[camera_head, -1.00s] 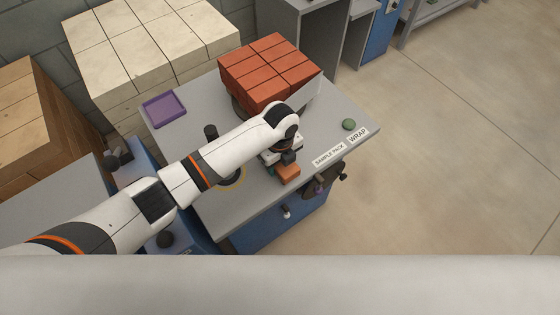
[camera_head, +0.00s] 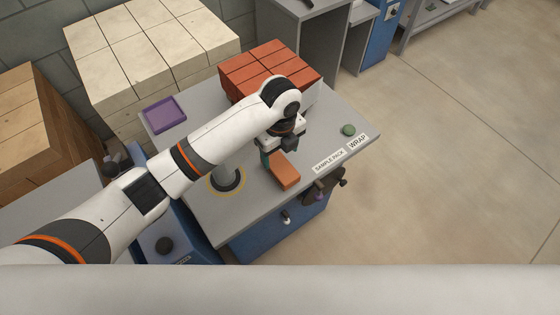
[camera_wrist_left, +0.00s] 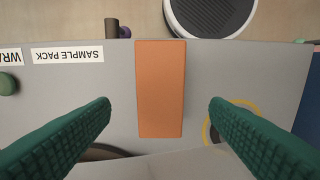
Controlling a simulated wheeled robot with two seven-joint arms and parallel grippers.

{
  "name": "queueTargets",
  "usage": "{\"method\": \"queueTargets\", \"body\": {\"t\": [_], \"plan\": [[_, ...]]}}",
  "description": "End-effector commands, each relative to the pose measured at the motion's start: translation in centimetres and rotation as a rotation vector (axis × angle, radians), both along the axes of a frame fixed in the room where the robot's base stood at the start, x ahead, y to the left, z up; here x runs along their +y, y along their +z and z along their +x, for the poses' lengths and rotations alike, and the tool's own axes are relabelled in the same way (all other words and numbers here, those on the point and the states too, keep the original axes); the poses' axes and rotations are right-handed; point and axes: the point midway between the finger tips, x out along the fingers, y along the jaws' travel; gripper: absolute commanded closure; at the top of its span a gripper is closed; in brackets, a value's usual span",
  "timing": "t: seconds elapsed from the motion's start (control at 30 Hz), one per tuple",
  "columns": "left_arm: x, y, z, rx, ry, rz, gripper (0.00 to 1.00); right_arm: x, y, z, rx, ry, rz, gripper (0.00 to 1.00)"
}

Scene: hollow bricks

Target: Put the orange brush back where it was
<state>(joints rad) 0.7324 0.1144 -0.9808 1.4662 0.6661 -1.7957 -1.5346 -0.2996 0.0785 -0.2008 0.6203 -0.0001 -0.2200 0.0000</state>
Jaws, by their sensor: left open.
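A plain orange block (camera_head: 284,170) lies flat on the grey table near its front edge; no bristles show, so I cannot tell whether it is the brush. My left gripper (camera_head: 279,155) is over the block, its wrist hiding part of the far end. In the left wrist view the orange block (camera_wrist_left: 160,90) lies between the two open green fingers, with a clear gap on each side. The fingers do not touch it. My right gripper is not in view.
Red bricks (camera_head: 255,75) are stacked behind my arm. A purple tray (camera_head: 165,114) sits at the table's left, and a green round thing (camera_head: 348,130) near the "WRAP" label (camera_head: 357,142). A yellow ring (camera_head: 211,187) marks the table left of the block. Dark items hang at the front edge.

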Motion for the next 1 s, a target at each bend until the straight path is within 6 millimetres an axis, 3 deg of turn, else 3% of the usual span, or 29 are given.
{"method": "queueTargets", "body": {"t": [0.1,0.3,1.0], "plan": [[0.0,1.8,0.1,-0.001,0.000,-0.002,0.29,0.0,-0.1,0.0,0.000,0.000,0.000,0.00],[0.0,3.1,0.0,0.001,0.000,-0.001,0.29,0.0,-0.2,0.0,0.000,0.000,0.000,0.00],[-0.1,2.9,-0.4,0.002,0.021,-0.014,0.29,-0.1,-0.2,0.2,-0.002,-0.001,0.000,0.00]]}}
